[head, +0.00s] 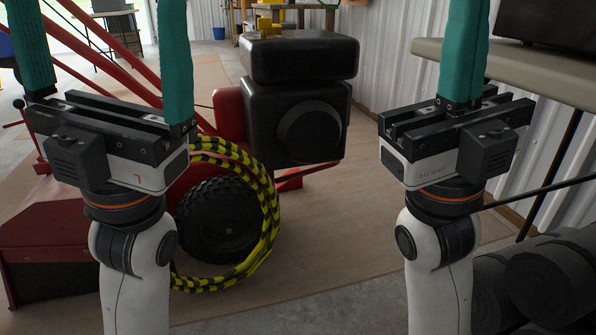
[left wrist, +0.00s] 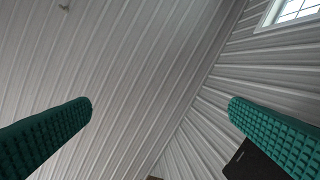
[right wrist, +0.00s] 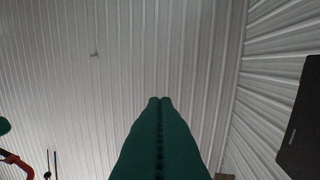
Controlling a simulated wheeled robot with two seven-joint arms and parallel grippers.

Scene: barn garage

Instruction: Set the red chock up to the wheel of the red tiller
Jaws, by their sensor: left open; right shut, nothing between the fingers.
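The red tiller (head: 228,115) stands on the left and middle of the head view, with a black engine block (head: 298,100). Its black wheel (head: 218,222) rests on the brown floor sheet. A yellow-and-black striped loop (head: 268,215) shows around the wheel's right side. I cannot make out the red chock in any view. My left gripper (head: 104,50) points up in front of the tiller, its teal fingers wide apart and empty. My right gripper (head: 463,50) points up at the right, its teal fingers pressed together with nothing between; they also show closed in the right wrist view (right wrist: 160,100).
Dark rolls (head: 550,275) lie at the lower right, under a pale bench top (head: 530,75) by the corrugated wall (head: 400,40). A workbench (head: 260,20) stands at the back. Bare floor sheet (head: 345,235) lies between the wheel and my right arm.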

